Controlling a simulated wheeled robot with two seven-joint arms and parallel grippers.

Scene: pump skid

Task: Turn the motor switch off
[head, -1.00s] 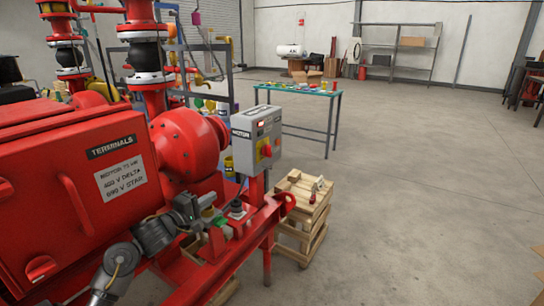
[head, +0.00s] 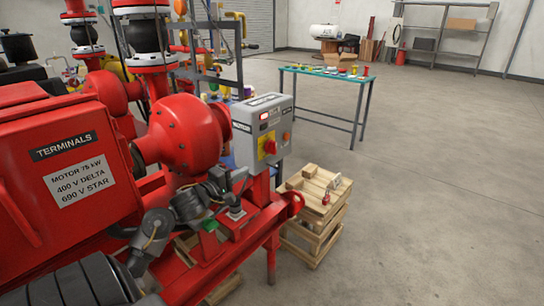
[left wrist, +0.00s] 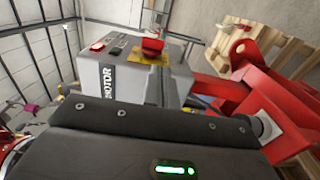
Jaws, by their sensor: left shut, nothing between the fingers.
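The motor switch box (head: 263,132) is grey, with a red rotary handle (head: 269,147) on a yellow plate and a lit red lamp above it. In the left wrist view the red handle (left wrist: 152,47) stands out from the box's face, beyond my gripper's body. I cannot tell the handle's exact position. My left gripper (head: 241,180) is shut and empty, below and left of the box in the head view, apart from the handle. Its fingertips are hard to make out, and the wrist view shows only its dark body. My right gripper is not in view.
The red motor housing (head: 70,165) and red pump casing (head: 184,135) crowd the left. The red skid frame (head: 235,255) runs below my arm. A wooden pallet stack (head: 312,222) with small items stands right of it. A teal table (head: 365,80) stands behind; floor at right is clear.

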